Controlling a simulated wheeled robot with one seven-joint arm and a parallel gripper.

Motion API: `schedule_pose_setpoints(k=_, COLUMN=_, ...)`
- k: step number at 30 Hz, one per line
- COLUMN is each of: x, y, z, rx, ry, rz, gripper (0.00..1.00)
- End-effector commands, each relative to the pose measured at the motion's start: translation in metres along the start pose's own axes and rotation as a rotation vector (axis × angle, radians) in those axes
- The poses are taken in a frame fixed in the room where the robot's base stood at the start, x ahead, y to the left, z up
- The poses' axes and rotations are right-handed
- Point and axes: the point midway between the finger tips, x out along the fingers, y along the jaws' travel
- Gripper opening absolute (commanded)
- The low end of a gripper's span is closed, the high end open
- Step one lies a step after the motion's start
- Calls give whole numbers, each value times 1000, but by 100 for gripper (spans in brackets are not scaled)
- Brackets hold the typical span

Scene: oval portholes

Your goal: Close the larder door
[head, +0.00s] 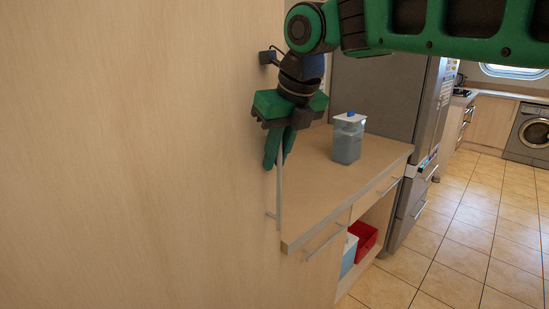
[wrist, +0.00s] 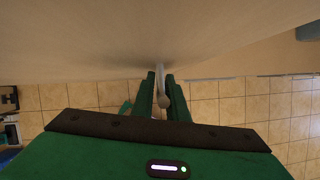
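The larder door (head: 140,160) is a tall, pale wood panel filling the left of the head view. In the wrist view, the door (wrist: 110,45) spans the top. Its handle (head: 280,190) is a thin upright metal bar near the door's right edge. My gripper (head: 277,150) points down at the upper part of this bar. In the wrist view, the two green fingers (wrist: 162,90) stand close on either side of the bar (wrist: 163,101), with little or no gap. How far the door stands open cannot be told.
A wooden counter (head: 310,185) stands just right of the door, with a clear lidded container (head: 348,140) on it. A red box (head: 363,236) sits on the open shelf below. A grey fridge (head: 380,95) stands behind. The tiled floor (head: 460,240) at right is clear.

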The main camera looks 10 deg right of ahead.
Motion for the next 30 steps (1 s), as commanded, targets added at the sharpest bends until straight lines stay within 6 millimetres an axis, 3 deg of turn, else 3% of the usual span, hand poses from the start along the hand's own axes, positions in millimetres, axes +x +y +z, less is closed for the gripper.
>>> schedule_pose_setpoints(k=22, x=-1, y=-1, z=-2, rx=2, ry=4, rz=-2, gripper=28)
schedule_pose_setpoints(k=26, x=-12, y=-1, z=-1, rx=1, ry=1, rz=-2, gripper=28)
schedule_pose_setpoints(k=30, x=-34, y=-1, z=0, rx=-1, ry=1, rz=-2, gripper=28)
